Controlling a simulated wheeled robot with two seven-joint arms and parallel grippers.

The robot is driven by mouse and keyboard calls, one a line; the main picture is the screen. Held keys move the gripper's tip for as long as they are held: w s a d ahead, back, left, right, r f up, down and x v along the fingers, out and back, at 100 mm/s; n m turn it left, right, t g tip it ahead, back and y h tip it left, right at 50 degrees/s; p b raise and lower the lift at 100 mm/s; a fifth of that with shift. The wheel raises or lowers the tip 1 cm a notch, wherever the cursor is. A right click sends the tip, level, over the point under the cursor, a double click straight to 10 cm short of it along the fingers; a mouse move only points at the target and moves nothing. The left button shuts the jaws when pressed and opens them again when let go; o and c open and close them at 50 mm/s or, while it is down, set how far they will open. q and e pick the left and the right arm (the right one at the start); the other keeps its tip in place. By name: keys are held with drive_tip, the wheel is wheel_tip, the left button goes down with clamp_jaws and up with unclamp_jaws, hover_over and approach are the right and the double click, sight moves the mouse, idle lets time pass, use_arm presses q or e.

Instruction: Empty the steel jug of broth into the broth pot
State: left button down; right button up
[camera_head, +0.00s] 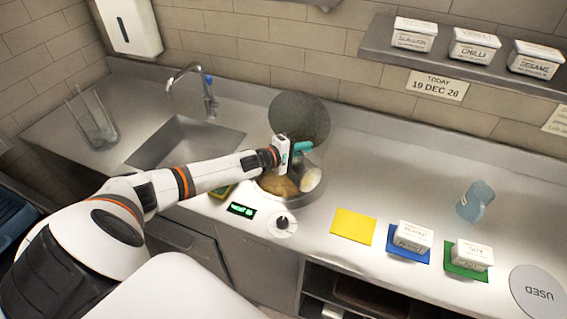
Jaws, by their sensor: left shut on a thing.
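My left gripper (286,158) reaches over the counter and is shut on what looks like the teal handle (303,147) of the steel jug. The jug's body is mostly hidden by the gripper; a pale rounded shape (311,180) just below may be part of it, tilted over the pot. The broth pot (318,197) is set into the counter below the gripper, with brownish broth (278,186) in it. I cannot tell whether liquid is flowing or how much is in the jug. My right gripper is not in view.
A dark round lid (299,117) stands behind the pot. A sink with tap (208,95) is to the left. A knob (283,226) and green display (241,210) are in front. Yellow (352,226), blue and green mats, white tubs (413,236) and a bluish cup (475,201) are to the right.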

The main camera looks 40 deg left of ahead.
sight(306, 163)
use_arm(q)
drive_tip(key=shift+s+d+f, duration=0.1)
drive_tip(key=shift+d+f, duration=0.2)
drive_tip(key=shift+d, duration=0.15)
drive_tip(key=d+b, duration=0.1)
drive_tip(key=d+f+m, duration=0.1)
drive_tip(key=d+f+m+b, duration=0.1)
drive_tip(key=shift+s+y+b, duration=0.3)
drive_tip(key=shift+s, duration=0.05)
drive_tip(key=s+d+f+m+t+b, duration=0.1)
drive_tip(key=d+m+b, duration=0.2)
drive_tip(key=m+b, duration=0.1)
drive_tip(key=s+d+f+m+y+b, duration=0.1)
drive_tip(key=d+f+m+b, duration=0.1)
drive_tip(key=d+m+b, duration=0.2)
drive_tip(key=s+d+f+m+t+y+b, duration=0.1)
drive_tip(key=d+f+m+b, duration=0.1)
drive_tip(key=d+m+b, duration=0.2)
drive_tip(key=shift+s+d+f+m+t, duration=0.2)
drive_tip(key=shift+m+t, duration=0.1)
drive_tip(key=shift+m, duration=0.4)
drive_tip(key=shift+f+m+b, duration=0.4)
drive_tip(key=shift+m+b, duration=0.2)
drive_tip(key=shift+b, duration=0.3)
drive_tip(key=shift+y, duration=0.4)
